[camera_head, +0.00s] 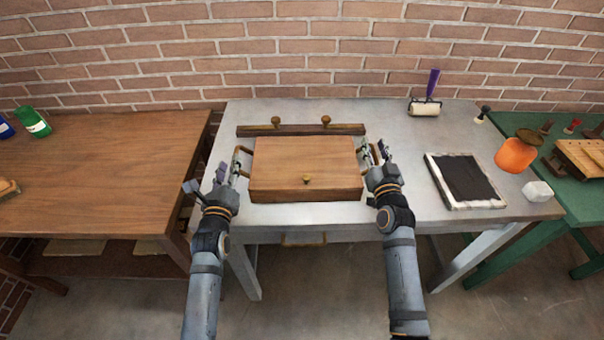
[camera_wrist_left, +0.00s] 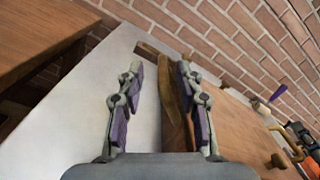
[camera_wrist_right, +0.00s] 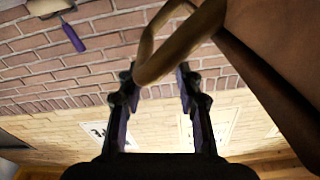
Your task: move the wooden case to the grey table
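The wooden case (camera_head: 305,160) is a flat brown box with a small knob on its front and a handle on each side. In the head view it sits level over the middle-left of the grey table (camera_head: 420,225), apparently resting on it. My left gripper (camera_head: 238,165) is at the left handle (camera_head: 238,158). My right gripper (camera_head: 375,162) is at the right handle. In the right wrist view its fingers (camera_wrist_right: 157,85) are apart, with the handle loop (camera_wrist_right: 170,50) at their tips.
A dark wooden rail with two knobs (camera_head: 275,130) lies behind the case. A framed dark slab (camera_head: 464,182), a roller with a purple handle (camera_head: 425,107) and an orange jar (camera_head: 515,155) stand to the right. A brown table (camera_head: 100,165) is left, a green table (camera_head: 590,200) right.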

